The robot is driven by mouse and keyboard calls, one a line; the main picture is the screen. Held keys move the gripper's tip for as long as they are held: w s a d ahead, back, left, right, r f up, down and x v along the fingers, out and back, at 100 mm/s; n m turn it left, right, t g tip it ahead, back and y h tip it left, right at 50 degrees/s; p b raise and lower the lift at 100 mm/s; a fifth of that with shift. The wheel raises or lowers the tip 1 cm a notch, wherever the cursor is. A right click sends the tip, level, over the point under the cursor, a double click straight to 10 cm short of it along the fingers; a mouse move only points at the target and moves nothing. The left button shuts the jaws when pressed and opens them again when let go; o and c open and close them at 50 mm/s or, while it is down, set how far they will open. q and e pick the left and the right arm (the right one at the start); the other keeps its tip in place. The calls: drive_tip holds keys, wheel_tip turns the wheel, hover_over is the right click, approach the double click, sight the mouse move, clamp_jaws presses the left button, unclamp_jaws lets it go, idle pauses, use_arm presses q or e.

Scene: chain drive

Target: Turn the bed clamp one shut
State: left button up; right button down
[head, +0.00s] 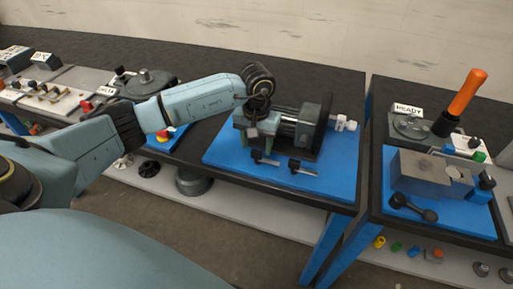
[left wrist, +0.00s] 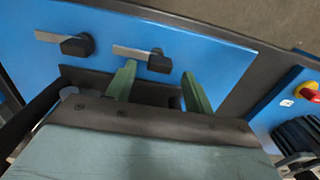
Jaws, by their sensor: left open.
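Two bed clamps, each with a black handle and a pale metal bar, lie on the blue base plate (head: 225,158). In the head view the left clamp (head: 264,160) and the right clamp (head: 302,167) sit near its front edge. I cannot tell which is number one. They also show in the left wrist view, one between and just beyond my fingertips (left wrist: 158,63), the other farther left (left wrist: 77,45). My left gripper (left wrist: 158,88) is open and empty, its green fingers apart. In the head view it hangs beside the machine, above and behind the left clamp. My right gripper is out of view.
A dark grey machine (head: 312,128) stands on the plate close to my left gripper. A red and yellow button (head: 164,135) is on the left. The right bench holds a metal block (head: 420,172) and an orange-handled tool (head: 466,95). The plate's front strip is mostly clear.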

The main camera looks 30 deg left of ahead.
use_arm(q)
drive_tip(key=shift+f, duration=1.25)
drive_tip(key=c, duration=1)
